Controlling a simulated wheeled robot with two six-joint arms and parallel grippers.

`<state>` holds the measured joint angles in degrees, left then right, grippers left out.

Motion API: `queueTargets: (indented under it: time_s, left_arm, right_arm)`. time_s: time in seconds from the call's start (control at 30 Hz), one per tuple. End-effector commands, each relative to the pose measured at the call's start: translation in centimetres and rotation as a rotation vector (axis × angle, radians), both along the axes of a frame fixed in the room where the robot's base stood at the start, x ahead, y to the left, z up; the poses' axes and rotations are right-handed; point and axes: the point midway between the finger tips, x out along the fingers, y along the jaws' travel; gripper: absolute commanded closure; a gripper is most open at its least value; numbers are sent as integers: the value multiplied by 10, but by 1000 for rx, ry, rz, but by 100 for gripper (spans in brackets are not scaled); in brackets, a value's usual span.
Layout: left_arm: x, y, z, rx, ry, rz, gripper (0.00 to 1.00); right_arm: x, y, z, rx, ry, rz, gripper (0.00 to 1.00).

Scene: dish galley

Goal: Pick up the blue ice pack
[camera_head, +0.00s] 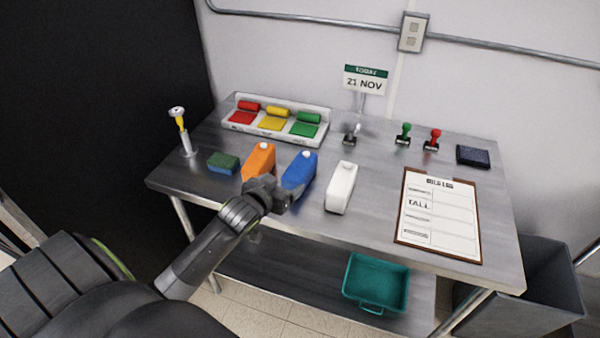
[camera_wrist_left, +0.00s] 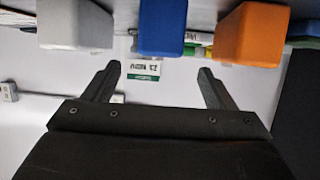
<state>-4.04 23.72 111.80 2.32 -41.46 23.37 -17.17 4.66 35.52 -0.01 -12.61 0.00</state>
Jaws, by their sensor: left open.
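The blue ice pack (camera_head: 300,171) stands upright on the steel table, between an orange pack (camera_head: 259,160) and a white one (camera_head: 341,187). My left gripper (camera_head: 284,190) is at the near side of the blue pack and partly covers its lower left part. In the left wrist view, which is upside down, the blue pack (camera_wrist_left: 162,27) is in line with the gap between the open, empty fingers (camera_wrist_left: 158,86). I cannot tell whether they touch it. My right gripper is not in view.
A sponge (camera_head: 223,162) lies left of the orange pack. Behind is a tray (camera_head: 236,134) of coloured pieces. A clipboard (camera_head: 440,252) lies at the right, near stamps (camera_head: 403,137) and an ink pad (camera_head: 473,156). A teal bin (camera_head: 376,283) is on the lower shelf.

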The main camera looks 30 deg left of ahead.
Motion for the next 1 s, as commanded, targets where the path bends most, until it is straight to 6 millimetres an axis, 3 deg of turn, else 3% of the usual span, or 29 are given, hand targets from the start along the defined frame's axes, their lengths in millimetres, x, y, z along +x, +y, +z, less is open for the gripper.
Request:
queueTargets:
  time_s: [0.23, 0.57, 1.0]
  left_arm:
    - [32, 4, -13, -1, 1, 0, 22]
    - [46, 6, -19, 0, 1, 0, 22]
    - [85, 11, -38, 0, 1, 0, 22]
  right_arm:
    - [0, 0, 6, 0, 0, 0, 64]
    - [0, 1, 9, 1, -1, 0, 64]
    - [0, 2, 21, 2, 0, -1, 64]
